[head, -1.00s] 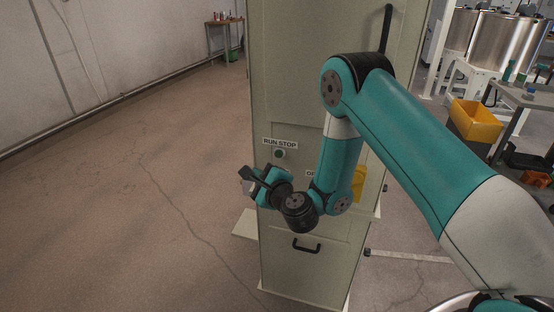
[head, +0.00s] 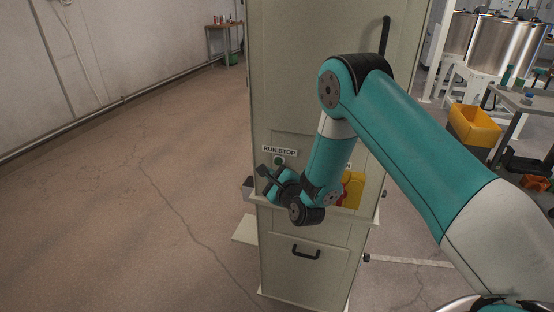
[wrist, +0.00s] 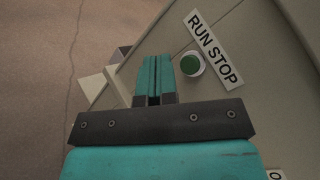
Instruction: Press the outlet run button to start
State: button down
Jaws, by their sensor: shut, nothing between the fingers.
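A green round button (head: 279,161) sits on the front of a tall beige cabinet (head: 310,100), under a white label reading RUN STOP (head: 279,150). In the wrist view the green button (wrist: 192,64) has a pale collar, and the label (wrist: 213,48) runs along its upper right. My gripper (head: 263,172) is close to the panel, just left of and below the button in the head view. In the wrist view its teal fingers (wrist: 154,62) are together and empty, and their tips lie left of the button. I cannot tell whether they touch the panel.
A yellow part with some red (head: 352,190) on the cabinet is partly behind my arm. A black drawer handle (head: 306,251) is lower down. Open floor (head: 120,220) lies left. A yellow bin (head: 474,125) and steel tanks (head: 505,42) stand at right.

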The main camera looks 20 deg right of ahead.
aim_at(278, 161)
jog(key=a+n+y, duration=0.1)
jog(key=a+y, duration=0.1)
jog(key=a, duration=0.3)
jog(key=shift+m+h, duration=0.4)
jog(key=shift+h, duration=0.4)
jog(key=d, duration=0.2)
jog(key=w+d+p, duration=0.1)
jog(key=d, duration=0.1)
jog(key=w+d, duration=0.1)
jog(key=d, duration=0.1)
jog(key=shift+w+d, duration=0.25)
jog(key=shift+d, duration=0.05)
jog(key=shift+w+d+p, duration=0.25)
jog(key=shift+p, duration=0.15)
jog(key=shift+w+d+p, duration=0.25)
jog(key=shift+w+p, duration=0.05)
jog(key=shift+w, duration=0.1)
dwell(0.8)
jog(key=shift+s+a, duration=0.1)
jog(key=shift+s+a+b, duration=0.4)
jog(key=shift+s, duration=0.25)
